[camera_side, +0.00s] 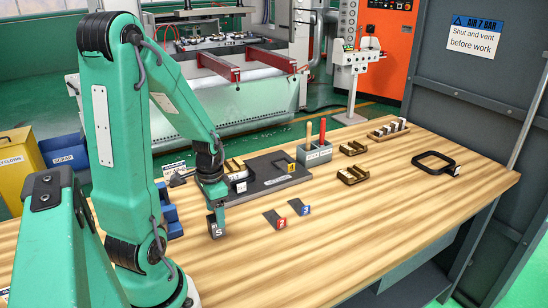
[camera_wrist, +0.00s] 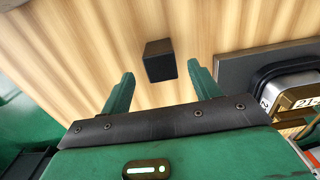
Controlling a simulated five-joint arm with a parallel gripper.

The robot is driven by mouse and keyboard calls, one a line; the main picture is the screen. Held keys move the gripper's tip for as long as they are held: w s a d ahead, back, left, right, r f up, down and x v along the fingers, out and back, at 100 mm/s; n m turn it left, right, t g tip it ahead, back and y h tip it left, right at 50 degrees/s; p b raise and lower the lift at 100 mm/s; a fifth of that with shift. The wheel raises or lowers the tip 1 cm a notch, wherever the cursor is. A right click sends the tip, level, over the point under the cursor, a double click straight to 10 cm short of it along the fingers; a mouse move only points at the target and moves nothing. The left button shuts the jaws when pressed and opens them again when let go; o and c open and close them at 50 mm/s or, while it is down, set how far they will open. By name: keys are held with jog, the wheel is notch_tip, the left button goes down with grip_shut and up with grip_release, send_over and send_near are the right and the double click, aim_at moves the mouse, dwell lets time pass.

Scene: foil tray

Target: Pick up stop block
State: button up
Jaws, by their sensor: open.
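The stop block, a small dark block with a white S on its face (camera_side: 216,230), stands on the wooden bench in the side view. In the wrist view it is a plain black block (camera_wrist: 160,61) between and slightly beyond my two green fingertips, closer to the right one. My gripper (camera_side: 214,200) is just above the block in the side view; its fingers are hard to make out there. In the wrist view my gripper (camera_wrist: 160,80) is open and empty, with bare wood showing on both sides of the block.
A dark plate (camera_side: 285,181) carrying a foil tray (camera_side: 237,175) lies behind my gripper; the tray (camera_wrist: 292,92) is at right in the wrist view. Two flat dark pieces (camera_side: 273,219) (camera_side: 297,207) with red and blue tags lie to the right. The front right bench is clear.

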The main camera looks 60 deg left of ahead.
aim_at(216, 226)
jog(key=shift+a+f, duration=0.1)
jog(key=shift+f, duration=2.3)
grip_shut()
